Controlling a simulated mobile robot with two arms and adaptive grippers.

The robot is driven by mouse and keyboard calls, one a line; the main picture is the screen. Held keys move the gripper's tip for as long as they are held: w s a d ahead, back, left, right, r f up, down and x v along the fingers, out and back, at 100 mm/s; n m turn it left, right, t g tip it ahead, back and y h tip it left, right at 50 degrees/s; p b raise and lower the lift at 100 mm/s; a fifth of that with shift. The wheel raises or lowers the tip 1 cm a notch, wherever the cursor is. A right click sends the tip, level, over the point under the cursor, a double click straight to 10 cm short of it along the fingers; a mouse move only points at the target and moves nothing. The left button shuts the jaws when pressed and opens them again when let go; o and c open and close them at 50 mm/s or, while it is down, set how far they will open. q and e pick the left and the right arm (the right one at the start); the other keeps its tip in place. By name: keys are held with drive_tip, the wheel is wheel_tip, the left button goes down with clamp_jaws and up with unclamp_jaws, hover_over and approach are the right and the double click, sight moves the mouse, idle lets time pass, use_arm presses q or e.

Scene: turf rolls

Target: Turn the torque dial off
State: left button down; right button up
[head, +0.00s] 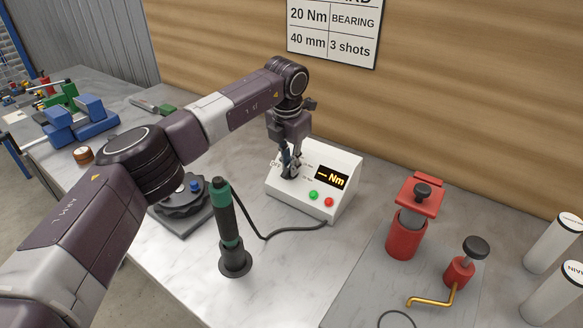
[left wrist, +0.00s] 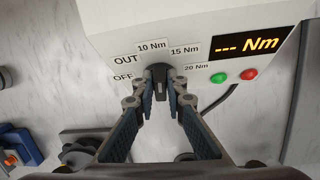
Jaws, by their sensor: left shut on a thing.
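The white control box (head: 318,204) stands on the bench in the head view. Its display (head: 332,178) reads dashes and "Nm" in yellow. The torque dial (left wrist: 160,80) is a dark knob in the left wrist view, ringed by the labels OFF, OUT, 10 Nm, 15 Nm and 20 Nm. My left gripper (head: 290,172) is at the box's face, and in the left wrist view its fingers (left wrist: 160,93) are shut on the dial from both sides. The fingers partly cover the dial, so its exact pointer setting is hard to tell. My right gripper is not in view.
A green button (head: 313,195) and a red button (head: 329,202) sit below the display. A green-handled driver (head: 226,225) stands left of the box, with a cable running to it. Red fixtures (head: 405,238) stand to the right. Bare bench lies in front.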

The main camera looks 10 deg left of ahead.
use_arm(q)
drive_tip(key=n+h, duration=0.1)
drive_tip(key=n, duration=0.1)
drive_tip(key=a+n+g+h, duration=0.1)
drive_tip(key=n, duration=0.1)
drive_tip(key=shift+w+n+h+p, duration=0.15)
drive_tip(key=shift+n+h+p, duration=0.15)
drive_tip(key=shift+h+p, duration=0.1)
drive_tip(key=n+h, duration=0.1)
drive_tip(key=n, duration=0.1)
drive_tip(key=shift+a+n+h, duration=0.2)
drive_tip(key=shift+n+h, duration=0.2)
drive_tip(key=shift+a+f+n+h+p, duration=0.15)
drive_tip(key=shift+n+h+p, duration=0.6)
drive_tip(key=shift+n, duration=0.45)
drive_tip(key=n+h, duration=0.1)
drive_tip(key=n+t+p, duration=0.1)
drive_tip(key=n, duration=0.1)
drive_tip(key=shift+s+a+h+p, duration=0.15)
drive_tip(key=shift+s+h+p, duration=0.05)
drive_tip(key=shift+h+p, duration=0.15)
drive_tip(key=shift+s+a+f+n+t+h+p, duration=0.15)
drive_tip(key=shift+n+t+h+p, duration=0.3)
drive_tip(key=shift+n+p, duration=0.45)
drive_tip(key=shift+w+d+f+n+t+h+p, duration=0.15)
drive_tip(key=shift+n+t+h+p, duration=0.35)
drive_tip(key=shift+n, duration=0.6)
drive_tip(key=shift+s+a, duration=0.1)
